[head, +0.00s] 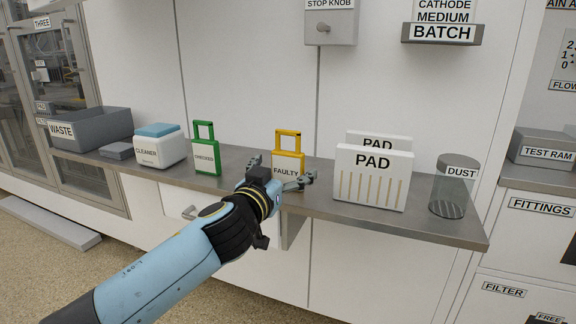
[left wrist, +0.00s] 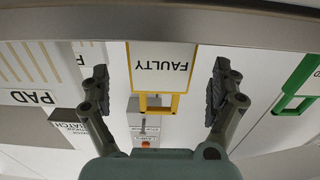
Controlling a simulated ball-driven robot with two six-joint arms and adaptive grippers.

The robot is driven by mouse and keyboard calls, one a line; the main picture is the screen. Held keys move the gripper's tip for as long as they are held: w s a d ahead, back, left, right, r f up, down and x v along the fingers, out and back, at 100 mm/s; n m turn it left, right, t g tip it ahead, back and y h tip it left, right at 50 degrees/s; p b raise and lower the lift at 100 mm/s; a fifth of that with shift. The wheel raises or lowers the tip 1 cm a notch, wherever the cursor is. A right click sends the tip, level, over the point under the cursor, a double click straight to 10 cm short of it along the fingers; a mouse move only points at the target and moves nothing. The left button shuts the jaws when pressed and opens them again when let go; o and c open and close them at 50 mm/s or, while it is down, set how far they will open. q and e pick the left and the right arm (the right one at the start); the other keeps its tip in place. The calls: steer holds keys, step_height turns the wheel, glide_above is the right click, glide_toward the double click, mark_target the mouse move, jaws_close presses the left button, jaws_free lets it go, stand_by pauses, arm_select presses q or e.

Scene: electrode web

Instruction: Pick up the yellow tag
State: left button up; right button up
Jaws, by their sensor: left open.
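The yellow tag (head: 287,155) stands upright on the metal shelf, with a white face reading FAULTY and a yellow handle loop on top. My left gripper (head: 281,174) is at the tag's front, its fingers spread to either side of it in the head view. The gripper and wrist hide the tag's lower left part. In the left wrist view the tag (left wrist: 161,68) appears upside down between the two open fingers (left wrist: 161,90), with a gap on each side. My right gripper is not in view.
On the shelf (head: 440,230), a green tag (head: 207,158) and a cleaner box (head: 160,149) stand to the left, with a grey waste bin (head: 95,128) farther left. White PAD blocks (head: 372,178) and a DUST cylinder (head: 452,192) stand to the right.

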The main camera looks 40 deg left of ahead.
arm_select(q)
steer(key=x, duration=0.2)
steer(key=shift+w+a, duration=0.1)
steer(key=shift+w, duration=0.3)
steer(key=c, duration=1.3)
